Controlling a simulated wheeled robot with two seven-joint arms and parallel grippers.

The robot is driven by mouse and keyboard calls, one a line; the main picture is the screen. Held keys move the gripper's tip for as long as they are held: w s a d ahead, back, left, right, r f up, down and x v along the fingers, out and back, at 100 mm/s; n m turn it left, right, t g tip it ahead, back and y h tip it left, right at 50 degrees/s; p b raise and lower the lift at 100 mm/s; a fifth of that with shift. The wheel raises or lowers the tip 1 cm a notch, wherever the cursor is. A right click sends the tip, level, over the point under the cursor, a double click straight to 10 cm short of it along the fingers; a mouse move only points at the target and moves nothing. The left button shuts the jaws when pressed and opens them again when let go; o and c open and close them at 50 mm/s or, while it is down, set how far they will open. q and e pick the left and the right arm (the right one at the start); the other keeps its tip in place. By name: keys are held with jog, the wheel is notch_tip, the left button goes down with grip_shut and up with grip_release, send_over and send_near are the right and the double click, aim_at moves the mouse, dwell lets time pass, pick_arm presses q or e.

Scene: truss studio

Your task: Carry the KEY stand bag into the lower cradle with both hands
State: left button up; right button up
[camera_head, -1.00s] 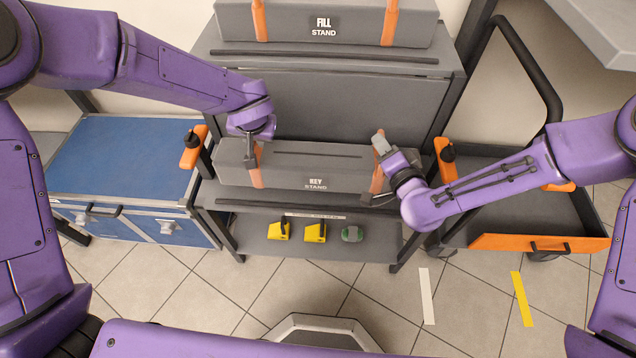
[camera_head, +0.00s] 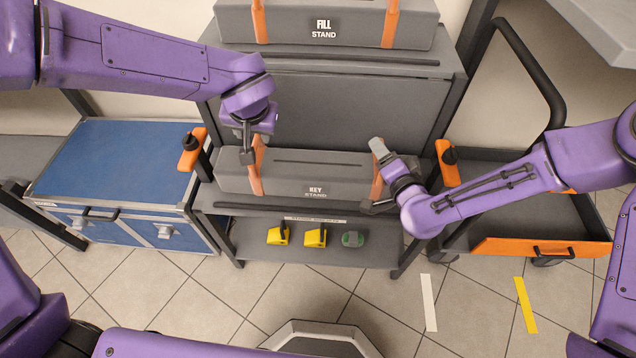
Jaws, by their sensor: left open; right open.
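The KEY stand bag (camera_head: 312,174) is a long grey case with two orange straps, lying on the middle shelf of the grey rack. My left gripper (camera_head: 249,158) is open at the bag's left strap, pointing down in front of it. My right gripper (camera_head: 376,174) is open at the bag's right strap, its jaws partly hidden by the wrist. I cannot tell whether either touches a strap. Two orange uprights with black knobs, one left of the rack (camera_head: 194,149) and one right of it (camera_head: 446,162), may belong to the lower cradle; I cannot tell.
The FILL stand bag (camera_head: 325,22) lies on the shelf above. Two yellow items (camera_head: 315,237) and a green one (camera_head: 352,239) sit on the bottom shelf. A blue-topped case (camera_head: 115,160) stands left, a grey cart with an orange front (camera_head: 540,248) right. The tiled floor in front is mostly clear.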

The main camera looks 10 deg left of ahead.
jog(key=shift+s, duration=0.1)
pick_arm(q)
jog(key=v, duration=0.3)
pick_arm(e)
jog(key=v, duration=0.7)
pick_arm(q)
jog(key=shift+s, duration=0.15)
pick_arm(e)
jog(key=shift+s, duration=0.25)
